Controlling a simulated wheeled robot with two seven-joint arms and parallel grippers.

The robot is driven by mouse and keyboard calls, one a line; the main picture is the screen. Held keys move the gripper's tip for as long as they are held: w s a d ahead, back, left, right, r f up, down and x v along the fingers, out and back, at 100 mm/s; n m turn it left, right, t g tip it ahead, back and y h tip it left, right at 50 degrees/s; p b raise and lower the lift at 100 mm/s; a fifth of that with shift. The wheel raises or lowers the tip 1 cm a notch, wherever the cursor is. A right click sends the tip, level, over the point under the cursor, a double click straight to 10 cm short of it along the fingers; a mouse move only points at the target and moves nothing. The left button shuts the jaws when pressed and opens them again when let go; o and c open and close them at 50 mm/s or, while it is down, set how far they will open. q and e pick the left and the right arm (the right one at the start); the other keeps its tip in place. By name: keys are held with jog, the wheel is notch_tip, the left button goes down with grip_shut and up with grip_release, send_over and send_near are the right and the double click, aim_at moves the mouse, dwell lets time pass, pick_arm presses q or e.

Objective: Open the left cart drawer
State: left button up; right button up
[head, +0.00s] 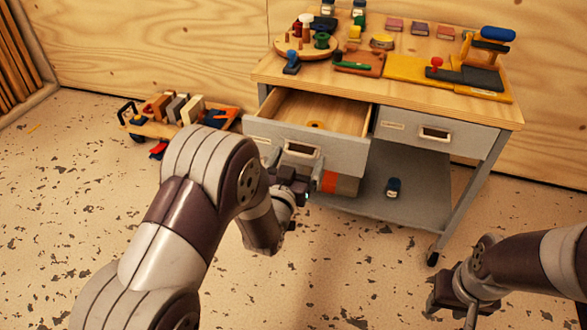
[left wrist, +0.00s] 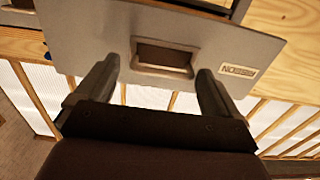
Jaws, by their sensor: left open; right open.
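The left cart drawer (head: 318,148) is pulled out of the cart, and its wooden inside shows with a small orange-yellow ring in it. Its grey front has a recessed handle (head: 301,149), which also shows in the left wrist view (left wrist: 165,57). My left gripper (head: 308,183) is just below and in front of the drawer front. In the left wrist view its two fingers (left wrist: 157,85) are spread on either side of the handle, with nothing between them; whether they touch the front I cannot tell. My right gripper (head: 458,296) is open and empty at the lower right, away from the cart.
The right cart drawer (head: 436,131) is shut. The cart top (head: 345,83) holds a round wooden tray, blocks and tools. A lower shelf (head: 415,205) holds a small dark object. A low wooden wagon with blocks (head: 160,128) stands on the floor at left. The foreground floor is free.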

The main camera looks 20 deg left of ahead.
pick_arm(q)
jog(key=s+p, duration=0.3)
jog(key=s, duration=0.9)
jog(key=shift+a, duration=0.2)
jog(key=s+f+g, duration=0.5)
jog(key=f+g, duration=0.5)
jog(key=f, duration=0.1)
jog(key=s+a+r+g, duration=0.1)
jog(key=s+r+g, duration=0.5)
jog(key=s+g, duration=0.2)
notch_tip(320, 180, up, 42)
jog(key=w+a+t+p, duration=0.1)
jog(key=w+p, duration=0.1)
jog(key=p, duration=3.6)
jog(key=shift+f+y+p, duration=0.15)
jog(key=shift+y+p, duration=0.15)
